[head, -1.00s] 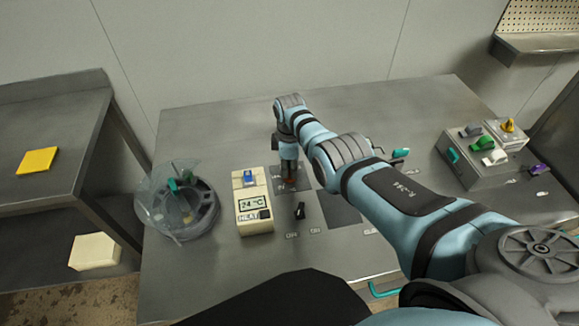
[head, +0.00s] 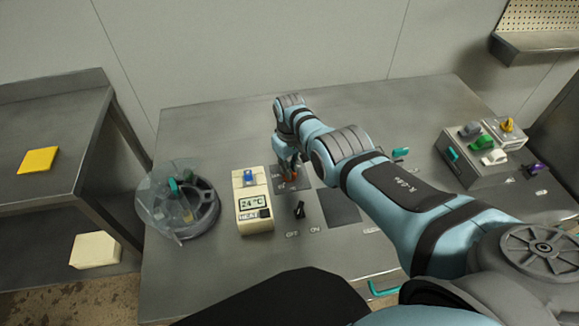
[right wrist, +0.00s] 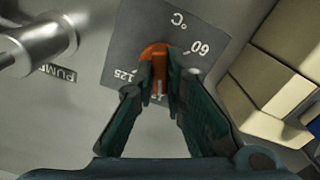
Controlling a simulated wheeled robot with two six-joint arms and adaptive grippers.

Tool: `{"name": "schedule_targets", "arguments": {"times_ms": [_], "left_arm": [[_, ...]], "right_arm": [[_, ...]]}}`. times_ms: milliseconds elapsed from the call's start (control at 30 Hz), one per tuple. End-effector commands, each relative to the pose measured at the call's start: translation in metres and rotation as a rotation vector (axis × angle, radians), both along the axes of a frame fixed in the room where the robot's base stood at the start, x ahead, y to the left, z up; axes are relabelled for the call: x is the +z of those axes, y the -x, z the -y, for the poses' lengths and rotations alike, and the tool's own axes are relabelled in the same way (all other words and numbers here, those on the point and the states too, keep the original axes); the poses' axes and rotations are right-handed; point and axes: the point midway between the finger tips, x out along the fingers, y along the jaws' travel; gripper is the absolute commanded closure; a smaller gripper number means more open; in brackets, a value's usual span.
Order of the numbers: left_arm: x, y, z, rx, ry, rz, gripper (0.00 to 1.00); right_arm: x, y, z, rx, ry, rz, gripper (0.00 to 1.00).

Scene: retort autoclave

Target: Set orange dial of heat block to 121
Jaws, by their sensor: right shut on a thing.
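The orange dial (right wrist: 155,54) sits on a dark square plate (right wrist: 122,54) marked °C, with 125 to its left and 60 to its right in the right wrist view. My right gripper (right wrist: 160,76) is shut on the dial, one finger on each side. A pale line on the dial points toward the bottom of that view, near a mark partly hidden by the fingers. In the head view the dial (head: 290,177) shows only as a bit of orange under my right gripper (head: 287,166). My left gripper is not in view.
A cream HEAT unit (head: 255,227) with a 24 °C display and blue top part stands left of the dial. A clear-lidded round vessel (head: 178,210) stands farther left, a grey control box (head: 478,175) at right.

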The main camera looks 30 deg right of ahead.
Motion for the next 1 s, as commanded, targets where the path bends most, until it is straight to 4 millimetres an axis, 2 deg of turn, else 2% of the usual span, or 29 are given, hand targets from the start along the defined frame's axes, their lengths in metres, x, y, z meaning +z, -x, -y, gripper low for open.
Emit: {"name": "schedule_targets", "arguments": {"times_ms": [300, 833, 867, 900, 967, 1000], "left_arm": [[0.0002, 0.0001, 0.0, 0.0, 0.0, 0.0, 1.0], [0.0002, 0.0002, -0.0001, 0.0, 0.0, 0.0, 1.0], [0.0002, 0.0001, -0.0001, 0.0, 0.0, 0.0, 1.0], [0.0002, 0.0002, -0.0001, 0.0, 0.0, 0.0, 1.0], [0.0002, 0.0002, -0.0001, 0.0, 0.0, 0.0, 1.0], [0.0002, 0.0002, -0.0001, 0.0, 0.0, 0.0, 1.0]], "right_arm": [[-0.0015, 0.0016, 0.0001, -0.127, 0.001, -0.005, 1.0], [-0.0018, 0.0018, 0.0, -0.151, 0.001, -0.005, 1.0], [-0.0018, 0.0018, 0.0, -0.151, 0.001, -0.005, 0.84], [-0.0017, 0.0018, 0.0001, -0.151, 0.001, -0.005, 0.77], [-0.0014, 0.0014, 0.0, -0.151, 0.001, -0.004, 0.68], [-0.0012, 0.0012, 0.0, -0.151, 0.001, -0.004, 0.68]]}}
